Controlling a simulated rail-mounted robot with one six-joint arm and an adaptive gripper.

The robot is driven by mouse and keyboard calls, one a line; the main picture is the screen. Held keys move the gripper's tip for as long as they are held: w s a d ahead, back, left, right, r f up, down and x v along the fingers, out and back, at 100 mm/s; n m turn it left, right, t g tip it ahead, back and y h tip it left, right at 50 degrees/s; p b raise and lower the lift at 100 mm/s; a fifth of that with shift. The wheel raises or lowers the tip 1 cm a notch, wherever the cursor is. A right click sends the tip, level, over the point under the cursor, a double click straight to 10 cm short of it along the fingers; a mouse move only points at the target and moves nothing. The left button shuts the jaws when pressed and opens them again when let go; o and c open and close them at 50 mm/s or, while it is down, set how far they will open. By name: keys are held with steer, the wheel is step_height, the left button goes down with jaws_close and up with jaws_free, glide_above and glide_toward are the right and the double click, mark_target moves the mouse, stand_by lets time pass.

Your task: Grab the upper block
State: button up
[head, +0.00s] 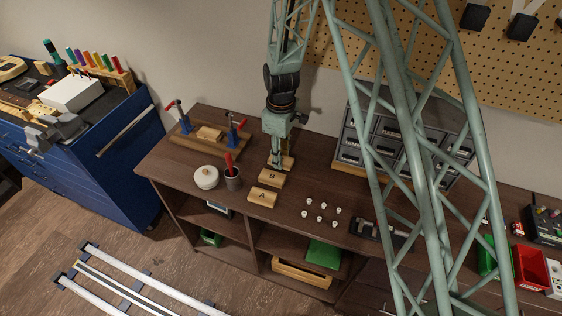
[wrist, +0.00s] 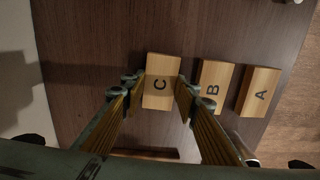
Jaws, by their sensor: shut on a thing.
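Three light wooden blocks, marked A, B and C, stand in a row on the brown workbench. Block C (wrist: 161,75) is the uppermost of the row in the head view, where it shows partly behind my gripper (head: 279,163). In the wrist view my gripper (wrist: 161,92) has one finger on each long side of block C and is shut on it. Block C seems to be at bench height. Block B (head: 271,178) is close beside it, with a small gap seen in the wrist view (wrist: 215,86). Block A (head: 262,197) is beyond B, nearest the bench's front edge.
A white lidded pot (head: 206,177) and a dark cup (head: 232,179) with a red-handled tool stand left of the blocks. A clamp board (head: 208,141) is behind them. Several small white knobs (head: 322,211) lie to the right, and a grey drawer cabinet (head: 410,138) stands at the back right.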

steer(key=shift+r, duration=0.25)
steer(key=shift+r, duration=1.45)
steer(key=shift+s+r, duration=0.1)
steer(key=shift+s, duration=0.15)
steer(key=s+d, duration=0.1)
steer(key=s, duration=0.4)
steer(key=s+d+r, duration=0.1)
steer(key=s, duration=0.4)
steer(key=s+d+b, duration=0.1)
steer(key=s, duration=0.4)
steer(key=shift+d+r, duration=0.2)
